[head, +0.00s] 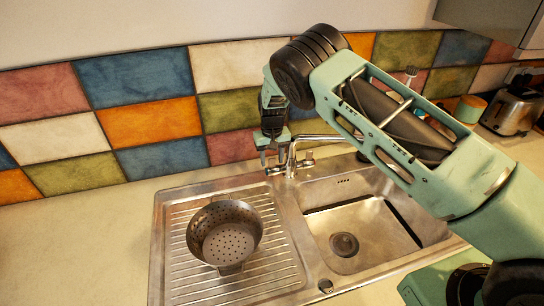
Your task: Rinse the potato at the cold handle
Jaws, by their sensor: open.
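My gripper (273,160) points down at the back of the sink, beside the tap, with its jaws open. The metal tap (293,155) stands behind the basin, its spout reaching right. A small handle (308,158) shows just right of the tap's base. The left side of the tap is partly covered by my gripper, and I cannot tell whether the fingers touch a handle there. I cannot tell which handle is cold. The steel sink basin (375,235) looks empty, with a dark drain in it. I see no potato in this view.
A dark perforated colander (224,235) stands on the ribbed drainboard (280,255) left of the basin. My arm crosses above the basin's right side. A toaster (513,110) and a lidded jar (470,109) stand at the back right. The left counter (90,240) is clear.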

